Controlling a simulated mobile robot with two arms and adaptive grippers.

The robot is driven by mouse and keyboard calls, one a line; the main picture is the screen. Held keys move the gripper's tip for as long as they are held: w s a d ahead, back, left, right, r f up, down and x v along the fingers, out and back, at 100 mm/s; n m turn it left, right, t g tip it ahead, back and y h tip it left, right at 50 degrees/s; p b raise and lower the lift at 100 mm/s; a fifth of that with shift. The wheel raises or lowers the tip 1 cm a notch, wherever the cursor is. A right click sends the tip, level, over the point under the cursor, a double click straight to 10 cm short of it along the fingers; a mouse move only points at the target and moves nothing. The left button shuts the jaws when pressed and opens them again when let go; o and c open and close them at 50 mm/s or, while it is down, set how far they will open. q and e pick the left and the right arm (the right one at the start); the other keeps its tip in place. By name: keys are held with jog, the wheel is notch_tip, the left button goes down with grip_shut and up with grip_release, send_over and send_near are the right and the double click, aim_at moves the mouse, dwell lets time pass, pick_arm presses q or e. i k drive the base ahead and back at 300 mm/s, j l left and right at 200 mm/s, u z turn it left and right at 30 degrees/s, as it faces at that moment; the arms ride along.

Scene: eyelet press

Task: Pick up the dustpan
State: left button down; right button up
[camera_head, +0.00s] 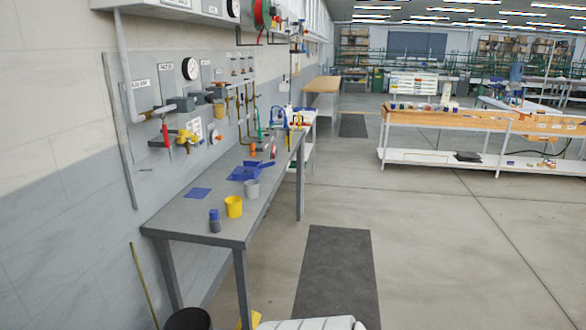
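A blue, scoop-like object that looks like the dustpan (243,174) lies on the grey workbench (205,226), toward its middle. A blue part stretches from it to the right, perhaps its handle. It is small in the head view, so its exact shape is hard to tell. Neither my left nor my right gripper shows in this view, and nothing is seen touching the blue object.
On the bench, a grey cup (252,188), a yellow cup (234,207), a dark blue-capped container (214,221) and a flat blue sheet (198,193) stand nearer. A black bin (188,319) is below. A dark mat (337,275) lies on open floor.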

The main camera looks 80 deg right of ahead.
aim_at(250, 170)
jog(key=l+z, duration=1.2)
jog(key=i+l+z, duration=0.15)
jog(key=z, duration=0.3)
jog(key=i+l+z, duration=0.15)
jog(key=l+z, duration=0.25)
jog(key=u, duration=0.3)
jog(key=i+l+u, duration=0.75)
jog(key=l+u, duration=0.15)
